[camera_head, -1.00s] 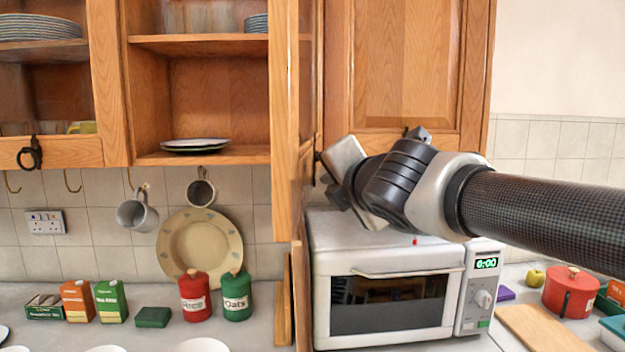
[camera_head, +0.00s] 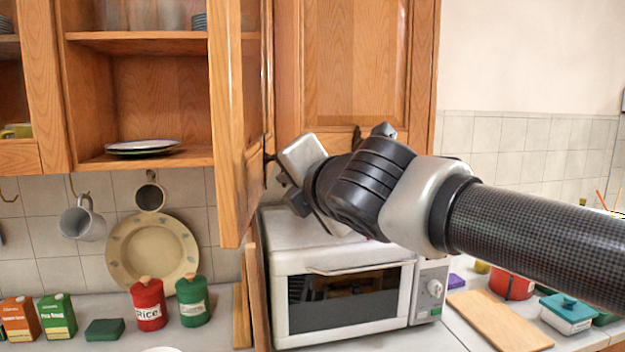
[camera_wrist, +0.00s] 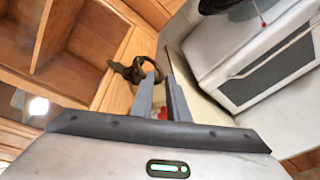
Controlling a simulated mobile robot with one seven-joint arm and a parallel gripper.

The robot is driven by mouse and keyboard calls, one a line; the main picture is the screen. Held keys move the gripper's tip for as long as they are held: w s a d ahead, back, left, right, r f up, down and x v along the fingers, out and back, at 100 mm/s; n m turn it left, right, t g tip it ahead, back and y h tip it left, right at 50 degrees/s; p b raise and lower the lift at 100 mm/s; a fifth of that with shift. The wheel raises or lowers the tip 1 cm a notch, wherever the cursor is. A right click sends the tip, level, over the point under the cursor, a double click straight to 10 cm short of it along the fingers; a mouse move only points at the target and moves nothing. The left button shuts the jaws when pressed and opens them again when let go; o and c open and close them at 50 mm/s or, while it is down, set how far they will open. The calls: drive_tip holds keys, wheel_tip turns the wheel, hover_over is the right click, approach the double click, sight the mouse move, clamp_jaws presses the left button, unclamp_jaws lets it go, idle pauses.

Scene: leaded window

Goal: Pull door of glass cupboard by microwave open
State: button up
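The wooden cupboard door (camera_head: 228,130) by the microwave stands swung outward, seen nearly edge-on in the head view. In the wrist view, the door's dark ring handle (camera_wrist: 140,70) is just beyond my fingertips. My gripper (camera_head: 280,180) is on the right side of the door, above the microwave. In the wrist view, my gripper's fingers (camera_wrist: 161,80) are apart, with a gap between them. The ring is close to the left fingertip; I cannot tell whether they touch.
The white microwave (camera_head: 345,300) stands on the counter below my gripper. A closed wooden cupboard (camera_head: 355,60) is above it. Red (camera_head: 148,305) and green (camera_head: 193,301) canisters stand left of the microwave, and a wooden board (camera_head: 498,320) lies right of it.

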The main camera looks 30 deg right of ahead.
drive_tip(key=v, duration=1.3)
drive_tip(key=shift+p, duration=0.35)
